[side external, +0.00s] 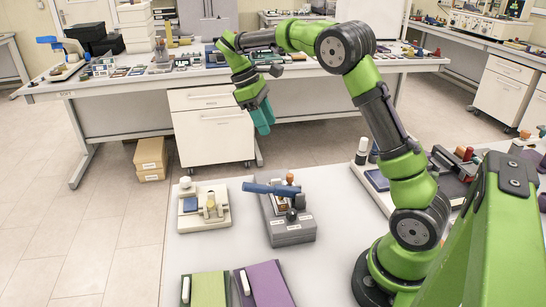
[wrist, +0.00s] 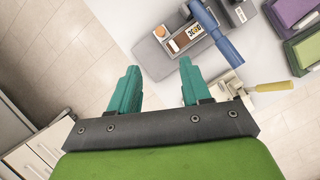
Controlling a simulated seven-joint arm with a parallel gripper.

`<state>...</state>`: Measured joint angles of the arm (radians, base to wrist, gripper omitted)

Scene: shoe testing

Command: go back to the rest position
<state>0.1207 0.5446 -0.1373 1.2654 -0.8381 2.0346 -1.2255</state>
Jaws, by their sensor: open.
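My gripper (side external: 263,117) has teal fingers and hangs in the air at the far side of the near table, high above its devices. In the wrist view my gripper (wrist: 157,90) shows two teal fingers wide apart with nothing between them. My green and dark grey arm reaches up and to the left from its base on the table. No rest position is marked in either view.
On the near table (side external: 338,250) stand a grey device with a blue handle (side external: 270,188), a cream device (side external: 203,207), a green box (side external: 206,289) and a purple box (side external: 265,285). A cluttered bench (side external: 120,82) stands behind. The air around my gripper looks free.

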